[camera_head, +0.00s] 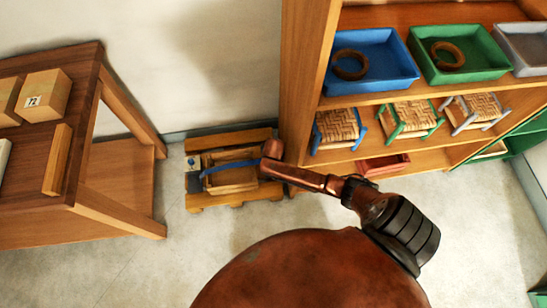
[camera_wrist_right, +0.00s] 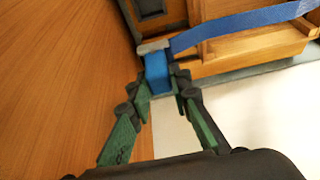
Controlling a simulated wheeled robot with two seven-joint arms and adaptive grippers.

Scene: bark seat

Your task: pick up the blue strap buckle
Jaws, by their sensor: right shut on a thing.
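The blue strap (camera_head: 232,166) lies across a small wooden box on a low wooden stand in the head view. In the right wrist view the strap (camera_wrist_right: 235,26) runs to a grey and blue buckle (camera_wrist_right: 156,68) at its end. My right gripper (camera_wrist_right: 162,88), with green fingers, is shut on the blue part of this buckle. In the head view my right arm reaches over to the right end of the stand; its fingers are hidden there. My left gripper is not in view.
The low stand (camera_head: 205,203) sits on the floor by the wall, close to the shelf's side panel (camera_head: 303,75). The shelf holds blue (camera_head: 395,78) and green trays and several woven stools. A wooden table (camera_head: 85,160) with blocks stands at left. The floor between is clear.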

